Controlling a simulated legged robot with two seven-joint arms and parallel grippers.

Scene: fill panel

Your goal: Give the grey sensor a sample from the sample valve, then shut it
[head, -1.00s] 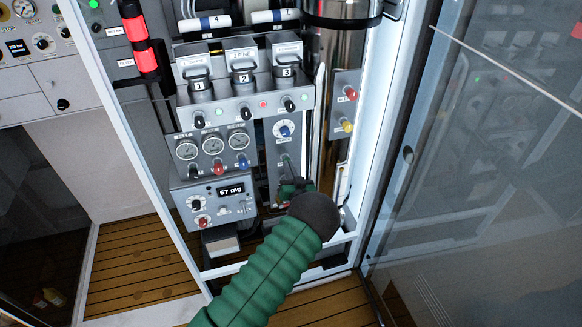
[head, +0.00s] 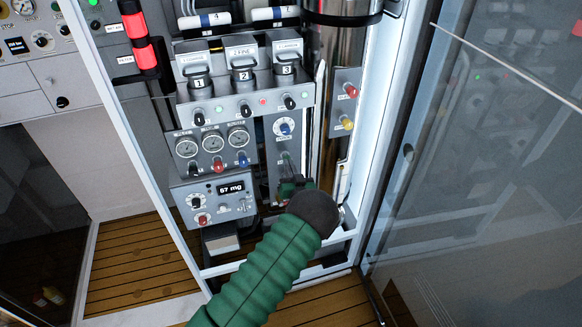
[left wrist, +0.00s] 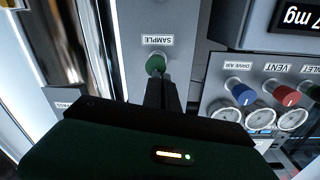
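The sample valve has a green knob (left wrist: 156,64) under a SAMPLE label, on a narrow grey plate in the left wrist view. My left gripper (left wrist: 160,84) has its fingers close together at the knob and appears shut on it; the tips hide part of the knob. In the head view my left gripper (head: 290,182) is at the lower end of that plate (head: 283,148). A grey box to its left has a display (head: 231,187) reading 67 mg. A grey block (head: 222,241) sits below that box; I cannot tell which is the grey sensor. My right gripper is out of view.
Three gauges (head: 213,142) with knobs below, and three numbered valves (head: 243,75), are above and left of my gripper. Red (head: 351,91) and yellow knobs are at right. A glass door (head: 480,170) stands right of the frame.

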